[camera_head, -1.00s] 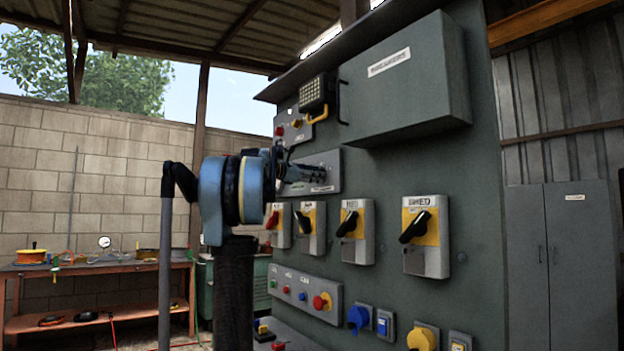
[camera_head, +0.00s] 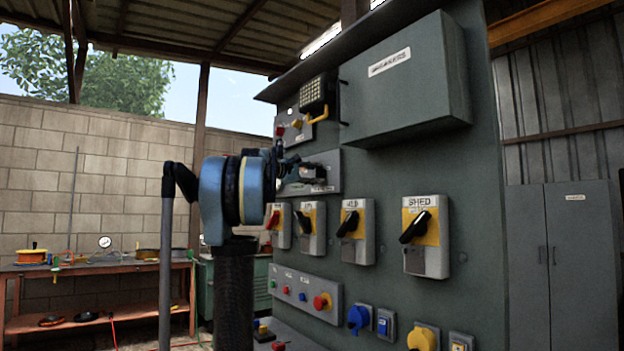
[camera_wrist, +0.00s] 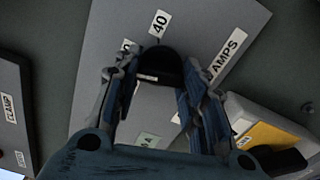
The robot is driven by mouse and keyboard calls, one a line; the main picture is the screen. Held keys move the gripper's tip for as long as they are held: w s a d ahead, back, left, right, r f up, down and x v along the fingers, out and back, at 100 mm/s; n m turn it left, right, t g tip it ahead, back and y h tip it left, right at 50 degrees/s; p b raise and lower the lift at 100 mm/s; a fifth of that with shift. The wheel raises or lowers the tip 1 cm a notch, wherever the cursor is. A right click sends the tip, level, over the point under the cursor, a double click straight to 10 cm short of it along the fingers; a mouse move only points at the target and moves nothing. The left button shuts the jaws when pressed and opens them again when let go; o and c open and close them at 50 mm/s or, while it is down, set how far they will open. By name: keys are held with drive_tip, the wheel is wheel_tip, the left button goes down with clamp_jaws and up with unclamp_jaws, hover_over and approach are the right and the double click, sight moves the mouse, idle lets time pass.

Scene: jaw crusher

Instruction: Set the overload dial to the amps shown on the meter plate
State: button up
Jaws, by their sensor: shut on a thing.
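The overload dial is a round black knob (camera_wrist: 160,66) on a grey plate (camera_wrist: 100,75) in the wrist view. White labels around it read "40" and "AMPS". Another number label beside the "40" is partly hidden behind the left finger. A pale green label (camera_wrist: 148,140) ending in "A" shows low between the fingers, mostly covered by my gripper. My gripper (camera_wrist: 155,82) has its fingers on both sides of the knob and is shut on it. The knob's pointer setting cannot be read.
Below the plate are several yellow-backed rotary switches, the nearest labelled "SHED" (camera_head: 427,240). A grey box (camera_head: 410,85) juts out above right. A push-button strip (camera_head: 300,290) is lower down.

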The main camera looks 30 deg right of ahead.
drive_tip(key=shift+m, duration=1.1)
drive_tip(key=shift+f, duration=0.1)
drive_tip(key=o, duration=1.1)
drive_tip(key=shift+c, duration=0.2)
drive_tip(key=a, duration=1.2)
drive_tip(key=shift+s, duration=0.4)
